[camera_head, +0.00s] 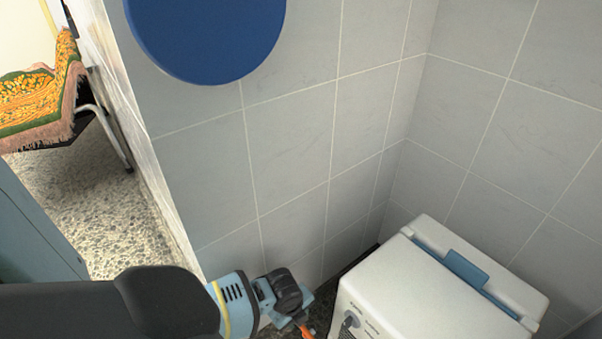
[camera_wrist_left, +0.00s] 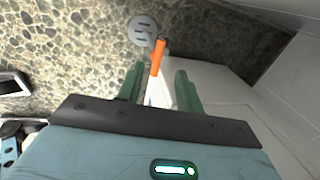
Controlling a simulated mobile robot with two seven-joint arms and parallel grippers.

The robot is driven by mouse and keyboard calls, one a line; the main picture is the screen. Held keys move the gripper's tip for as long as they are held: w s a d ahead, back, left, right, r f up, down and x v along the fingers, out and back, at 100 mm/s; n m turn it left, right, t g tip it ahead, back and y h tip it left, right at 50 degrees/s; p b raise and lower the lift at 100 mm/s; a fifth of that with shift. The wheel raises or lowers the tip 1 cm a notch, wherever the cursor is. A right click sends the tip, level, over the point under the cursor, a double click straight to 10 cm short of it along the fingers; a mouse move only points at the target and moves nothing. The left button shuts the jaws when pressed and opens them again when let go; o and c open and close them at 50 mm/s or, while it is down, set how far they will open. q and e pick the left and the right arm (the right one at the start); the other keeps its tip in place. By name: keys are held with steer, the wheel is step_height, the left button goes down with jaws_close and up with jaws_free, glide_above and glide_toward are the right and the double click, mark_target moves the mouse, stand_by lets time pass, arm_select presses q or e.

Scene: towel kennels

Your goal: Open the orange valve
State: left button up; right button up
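The orange valve (camera_wrist_left: 157,57) shows as a narrow orange handle near the top middle of the left wrist view. A small orange part of it (camera_head: 306,330) shows at the bottom edge of the head view, beside the white box. My left gripper (camera_wrist_left: 159,70) has its two green fingers apart, one on each side of the handle's lower part, with visible gaps. A pale piece shows below the handle between the fingers. In the head view my left wrist (camera_head: 285,297) partly hides this area. My right gripper is in neither view.
A white box (camera_head: 420,290) with a blue strip on top stands in the tiled corner, right of my left wrist. A round floor drain (camera_wrist_left: 142,30) lies on the speckled floor. Tiled walls (camera_head: 290,140) close off the back; a doorway opens at left.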

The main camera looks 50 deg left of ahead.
mark_target(301, 327)
arm_select(q)
steer(key=f+b, duration=0.1)
steer(key=f, duration=0.1)
steer(key=f+b, duration=0.1)
steer(key=f, duration=0.1)
steer(key=w+f+b, duration=0.1)
steer(key=f, duration=0.1)
steer(key=shift+w+f+b, duration=0.1)
steer(key=shift+f+b, duration=0.3)
steer(key=shift+f, duration=0.35)
steer(key=shift+w, duration=0.1)
steer(key=shift+c, duration=0.9)
steer(key=c, duration=0.5)
jaws_close()
